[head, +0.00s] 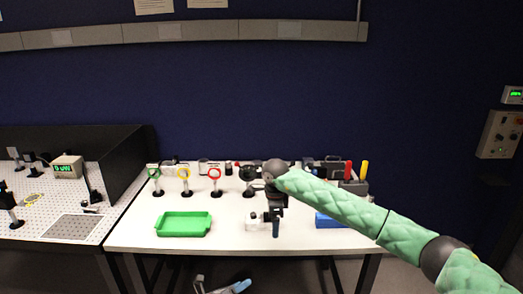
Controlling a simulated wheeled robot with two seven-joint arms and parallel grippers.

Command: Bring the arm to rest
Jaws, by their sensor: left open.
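My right arm, in a green padded sleeve, reaches in from the right over the white table (125,237). Its dark wrist bends down at the end. My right gripper (275,230) hangs from it, pointing down in front of the table's middle. It shows nearly edge-on, so its opening is hidden. My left gripper (221,287) shows at the bottom edge, below the table's front edge. Its fingers are spread, with nothing visible between them. The rest of my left arm is out of view.
A green tray (183,232) and a blue bin (328,221) stand on the table. Ring mounts on posts, including a yellow one (184,174) and a red one (215,174), line the back. A perforated optical board (28,205) with a black screen (122,166) is at left.

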